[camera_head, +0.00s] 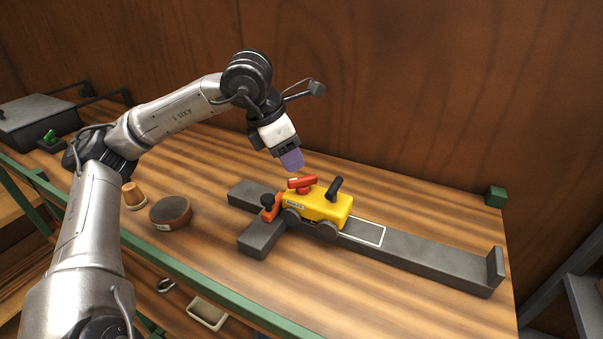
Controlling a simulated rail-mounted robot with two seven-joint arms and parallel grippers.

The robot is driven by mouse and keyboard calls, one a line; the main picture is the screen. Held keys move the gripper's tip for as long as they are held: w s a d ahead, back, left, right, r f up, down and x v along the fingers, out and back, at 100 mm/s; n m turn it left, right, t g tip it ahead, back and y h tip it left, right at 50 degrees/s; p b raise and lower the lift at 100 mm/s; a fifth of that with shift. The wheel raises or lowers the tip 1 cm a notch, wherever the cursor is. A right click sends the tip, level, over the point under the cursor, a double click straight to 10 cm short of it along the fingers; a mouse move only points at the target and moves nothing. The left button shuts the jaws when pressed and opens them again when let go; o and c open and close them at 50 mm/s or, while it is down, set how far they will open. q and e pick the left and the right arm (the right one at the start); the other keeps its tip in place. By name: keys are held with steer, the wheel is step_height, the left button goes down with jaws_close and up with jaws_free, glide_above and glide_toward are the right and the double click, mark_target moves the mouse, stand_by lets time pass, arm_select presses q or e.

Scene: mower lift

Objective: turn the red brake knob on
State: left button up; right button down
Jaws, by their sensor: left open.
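The red brake knob (301,183) sits on top of the yellow mower (322,205), toward its left end. The mower also has a black handle (335,188) and an orange part with a black top (269,206) at its left end. It stands on the dark lift (420,257), left of a white outlined rectangle. My left gripper (291,160), with purplish fingers, is open and hangs just above the red knob, pointing down. A small gap seems to separate them. My right gripper is not in view.
A grey box (38,118) is at the far left. A green rail edges the table; a wooden wall stands behind. The front right tabletop is clear.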

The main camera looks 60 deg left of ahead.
mark_target(302, 177)
arm_select(q)
steer(key=shift+x, duration=3.1)
steer(key=shift+d, duration=0.1)
steer(key=shift+c, duration=0.2)
jaws_close()
